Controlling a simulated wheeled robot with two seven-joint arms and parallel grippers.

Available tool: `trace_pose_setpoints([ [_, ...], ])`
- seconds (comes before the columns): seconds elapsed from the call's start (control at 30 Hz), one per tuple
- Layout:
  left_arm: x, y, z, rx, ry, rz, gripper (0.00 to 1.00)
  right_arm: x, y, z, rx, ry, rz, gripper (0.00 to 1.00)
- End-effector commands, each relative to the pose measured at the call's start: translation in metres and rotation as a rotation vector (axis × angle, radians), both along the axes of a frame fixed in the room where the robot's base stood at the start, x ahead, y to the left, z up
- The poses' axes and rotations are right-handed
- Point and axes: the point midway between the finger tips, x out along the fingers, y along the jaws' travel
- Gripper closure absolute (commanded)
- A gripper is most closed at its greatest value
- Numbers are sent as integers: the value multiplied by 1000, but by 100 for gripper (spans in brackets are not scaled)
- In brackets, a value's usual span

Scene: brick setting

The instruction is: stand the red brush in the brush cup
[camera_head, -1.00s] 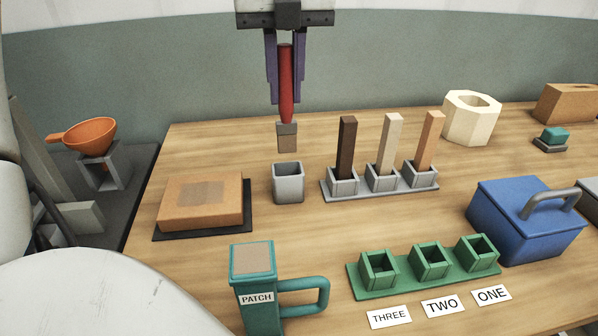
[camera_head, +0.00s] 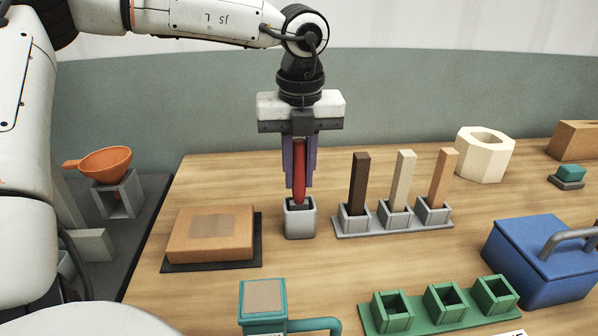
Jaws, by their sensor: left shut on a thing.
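The red brush (camera_head: 299,168) is upright, handle up, between the purple fingers of my left gripper (camera_head: 299,178), which is shut on it. The grey brush cup (camera_head: 300,222) stands on the table directly below. The brush's lower end is at the cup's mouth and its bristles are hidden inside the cup. I cannot tell whether the tip touches the cup's floor. My right gripper is not in view.
Right of the cup is a grey rack (camera_head: 392,225) with three upright sticks. Left is a brown box (camera_head: 211,235) on a dark mat. A teal mug (camera_head: 263,305), a green three-socket holder (camera_head: 440,310) and a blue lidded box (camera_head: 540,262) are nearer.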

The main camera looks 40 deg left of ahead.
Motion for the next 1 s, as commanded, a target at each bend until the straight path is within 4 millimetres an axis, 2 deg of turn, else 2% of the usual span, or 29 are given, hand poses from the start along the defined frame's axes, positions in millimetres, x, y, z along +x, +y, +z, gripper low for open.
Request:
trace_pose_setpoints([
  [0.17, 0, 0, 1, 0, -1, 0, 100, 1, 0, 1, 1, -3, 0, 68],
  [0.37, 0, 0, -6, 0, -2, 0, 100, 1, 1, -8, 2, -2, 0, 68],
  [0.4, 0, 0, -4, 0, -2, 0, 75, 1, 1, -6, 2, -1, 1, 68],
  [0.47, 0, 0, -4, 0, -2, 0, 65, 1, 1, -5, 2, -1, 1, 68],
  [0.5, 0, 0, -4, -1, -2, 0, 63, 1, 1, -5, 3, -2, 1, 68],
  [0.87, 0, 0, -1, -1, 0, -1, 63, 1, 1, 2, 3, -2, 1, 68],
  [0.93, 0, -1, 2, -4, 0, -1, 63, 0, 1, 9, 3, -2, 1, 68],
  [1.0, 1, -2, 11, 1, -7, -2, 63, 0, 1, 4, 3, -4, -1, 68],
])
